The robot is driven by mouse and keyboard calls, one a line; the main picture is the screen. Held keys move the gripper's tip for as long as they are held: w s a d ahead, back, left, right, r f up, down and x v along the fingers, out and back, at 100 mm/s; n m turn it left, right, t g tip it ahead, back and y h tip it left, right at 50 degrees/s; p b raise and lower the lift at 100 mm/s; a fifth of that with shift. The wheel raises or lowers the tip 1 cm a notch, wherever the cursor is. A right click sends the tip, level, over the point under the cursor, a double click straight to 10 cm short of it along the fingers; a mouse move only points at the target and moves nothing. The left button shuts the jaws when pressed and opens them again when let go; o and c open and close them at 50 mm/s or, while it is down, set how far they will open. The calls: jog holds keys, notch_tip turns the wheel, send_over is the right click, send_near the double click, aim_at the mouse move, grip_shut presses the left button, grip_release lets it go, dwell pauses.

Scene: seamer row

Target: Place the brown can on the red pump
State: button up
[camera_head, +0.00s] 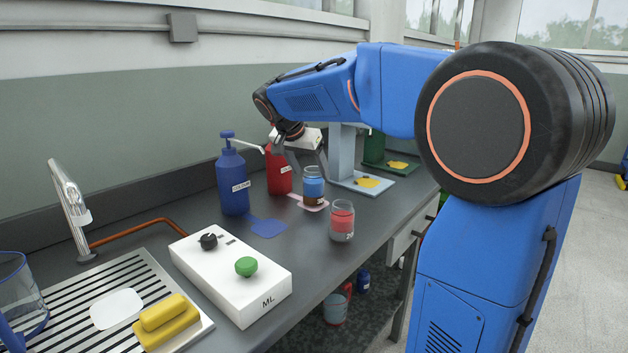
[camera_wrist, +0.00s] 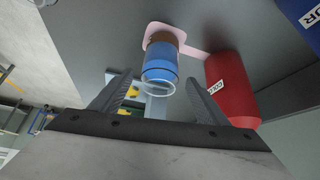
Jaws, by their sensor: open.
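The red pump bottle (camera_head: 279,168) stands on the counter against the wall; it also shows in the wrist view (camera_wrist: 230,86). Its pink pad (camera_head: 296,197) lies in front of it. A clear jar with a brown lower layer and a blue upper layer (camera_head: 313,186) stands upright on this pad; it also shows in the wrist view (camera_wrist: 160,66). No other brown can is visible. My gripper (camera_head: 306,163) is just above and behind the jar. In the wrist view the fingers (camera_wrist: 160,88) are apart, on either side of the jar's rim, with a gap to it.
A jar with red contents (camera_head: 342,221) stands nearer the counter's front edge. A blue pump bottle (camera_head: 232,178) with a blue pad (camera_head: 268,227) is to the left. A white ML box (camera_head: 230,275) with a green button is in front. A green stand (camera_head: 375,150) is farther back.

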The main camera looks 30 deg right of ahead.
jog(key=shift+v, duration=1.9)
